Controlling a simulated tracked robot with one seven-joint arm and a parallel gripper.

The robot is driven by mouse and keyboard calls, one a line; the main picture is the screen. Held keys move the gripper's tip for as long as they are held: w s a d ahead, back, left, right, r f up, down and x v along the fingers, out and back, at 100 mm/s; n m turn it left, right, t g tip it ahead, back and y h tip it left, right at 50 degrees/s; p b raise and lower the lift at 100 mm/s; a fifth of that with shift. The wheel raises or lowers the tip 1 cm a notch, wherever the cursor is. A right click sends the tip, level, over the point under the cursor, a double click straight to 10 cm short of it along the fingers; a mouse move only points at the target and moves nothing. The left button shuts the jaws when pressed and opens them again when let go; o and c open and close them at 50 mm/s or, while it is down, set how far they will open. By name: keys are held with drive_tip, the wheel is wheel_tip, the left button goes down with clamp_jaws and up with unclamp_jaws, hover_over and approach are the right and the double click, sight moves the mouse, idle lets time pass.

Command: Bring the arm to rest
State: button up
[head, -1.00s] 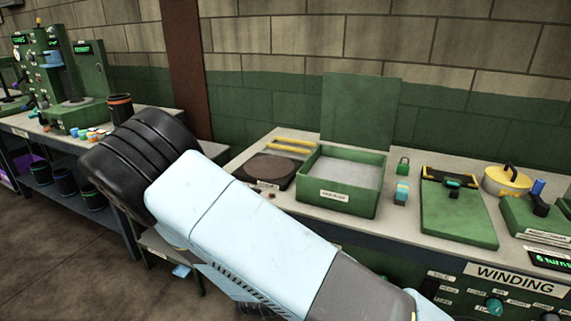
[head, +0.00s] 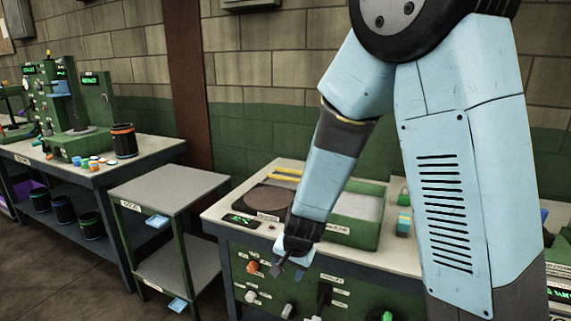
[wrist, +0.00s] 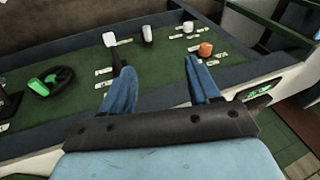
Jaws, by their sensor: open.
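My gripper (head: 287,270) hangs at the end of my pale blue arm, pointing down in front of the workbench's control panel in the head view. In the wrist view my gripper (wrist: 160,78) has its two blue fingers spread apart with nothing between them. The green panel (wrist: 160,65) lies beyond the fingers, and I cannot tell how close they are to it. My arm is bent, with its upper links large across the right of the head view. It hides part of the bench top.
The panel carries an orange knob (wrist: 205,49), a white knob (wrist: 109,39) and a green knob (wrist: 50,80). A green open box (head: 352,232) and a round brown pad (head: 265,199) sit on the bench. A grey two-tier stand (head: 170,187) is left, with floor showing in front.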

drive_tip(key=d+r+n+y, duration=0.1)
drive_tip(key=d+r, duration=0.4)
drive_tip(key=r, duration=0.5)
drive_tip(key=s+d+r+n+t+h, duration=0.2)
drive_tip(key=s+d+r+n+h, duration=0.1)
drive_tip(key=s+d+r, duration=1.4)
drive_tip(key=shift+s+d+r, duration=0.25)
drive_tip(key=shift+s+d, duration=0.05)
drive_tip(key=shift+d, duration=0.2)
drive_tip(key=shift+w, duration=0.1)
